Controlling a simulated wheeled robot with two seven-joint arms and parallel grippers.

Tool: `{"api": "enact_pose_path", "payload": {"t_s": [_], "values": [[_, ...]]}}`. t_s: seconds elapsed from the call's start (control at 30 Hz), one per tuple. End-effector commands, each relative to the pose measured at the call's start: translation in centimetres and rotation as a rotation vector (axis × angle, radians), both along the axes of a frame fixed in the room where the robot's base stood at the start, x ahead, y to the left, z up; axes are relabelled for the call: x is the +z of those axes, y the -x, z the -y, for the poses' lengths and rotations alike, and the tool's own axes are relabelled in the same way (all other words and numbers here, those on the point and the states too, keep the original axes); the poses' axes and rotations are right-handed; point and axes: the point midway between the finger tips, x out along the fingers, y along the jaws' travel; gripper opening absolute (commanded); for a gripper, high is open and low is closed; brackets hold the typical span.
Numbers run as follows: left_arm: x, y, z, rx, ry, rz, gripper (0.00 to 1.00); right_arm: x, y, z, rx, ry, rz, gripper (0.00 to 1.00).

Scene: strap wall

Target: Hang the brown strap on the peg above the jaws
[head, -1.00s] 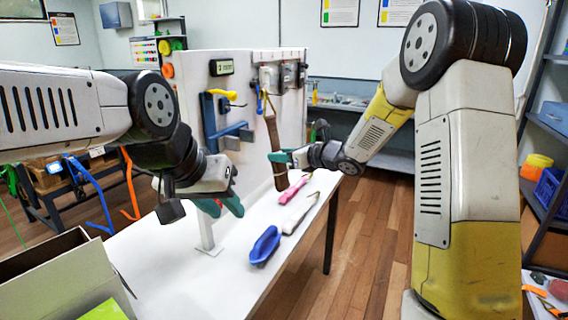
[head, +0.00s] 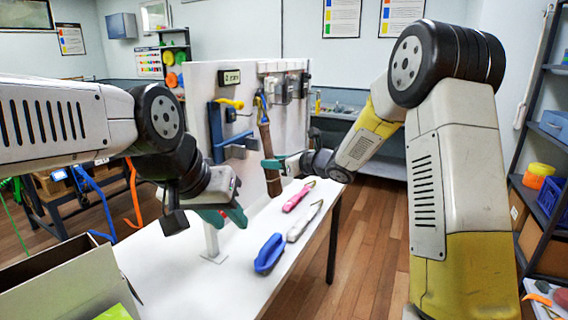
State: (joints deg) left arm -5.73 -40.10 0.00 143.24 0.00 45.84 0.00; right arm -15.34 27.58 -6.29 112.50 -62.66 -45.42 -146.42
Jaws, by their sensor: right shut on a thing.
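The long brown strap (head: 264,138) hangs almost upright in front of the white panel, its top among the small items at the panel's right part. My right gripper (head: 274,164) is shut on the strap's lower half; the strap's lower end hangs below the fingers. Whether the strap's top touches a peg I cannot tell. A blue fixture (head: 234,144) juts from the panel left of the strap; it may be the jaws. The peg is not clear to see. My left gripper (head: 223,216) is open and empty, pointing down in front of the panel.
The white table (head: 228,272) holds a blue tool (head: 269,253), a white tool (head: 301,224) and a pink tool (head: 297,198). Grey boxes (head: 275,88) and a small display (head: 229,77) are on the panel. An open box (head: 75,275) stands at lower left.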

Motion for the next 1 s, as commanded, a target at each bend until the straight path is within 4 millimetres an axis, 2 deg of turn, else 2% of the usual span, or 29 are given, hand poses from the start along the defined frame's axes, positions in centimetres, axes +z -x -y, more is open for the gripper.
{"api": "enact_pose_path", "payload": {"t_s": [0.77, 1.0], "values": [[0.0, 0.0, 0.0, 0.0, 0.0, 0.0, 0.32, -0.4, -1.8, -4.4, 0.0, -0.001, 0.001, 0.0], [0.0, 0.0, 0.0, 0.0, 0.0, 0.0, 0.32, -1.1, -2.2, -5.2, 0.0, 0.0, 0.001, 0.0]]}}
